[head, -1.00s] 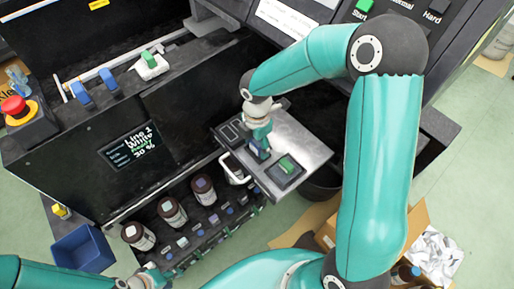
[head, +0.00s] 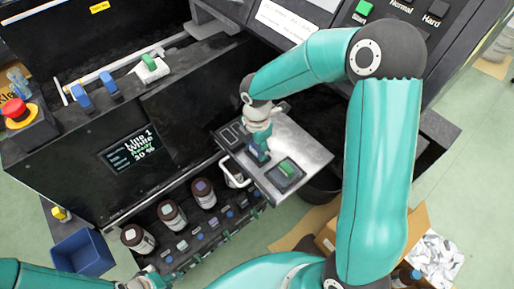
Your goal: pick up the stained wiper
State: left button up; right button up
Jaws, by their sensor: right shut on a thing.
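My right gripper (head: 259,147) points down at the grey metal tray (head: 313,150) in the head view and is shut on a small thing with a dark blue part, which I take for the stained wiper. The fingers hide most of it, and no stain can be made out. I cannot tell whether it is clear of the tray. A green-topped block (head: 287,169) on a dark base sits beside it. My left gripper (head: 147,282) is at the bottom left edge, small and partly cut off; its jaws cannot be read.
Several dark bottles with pale labels, such as this one (head: 171,213), stand in a row below the machine front. A blue bin (head: 82,252) is at lower left. A cardboard box (head: 413,225) and crumpled white wipes (head: 436,262) are at lower right.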

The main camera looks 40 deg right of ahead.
notch_tip(320, 180, up, 20)
jog(key=p, duration=0.2)
jog(key=shift+f, duration=0.15)
jog(key=shift+f, duration=0.1)
dwell(1.0)
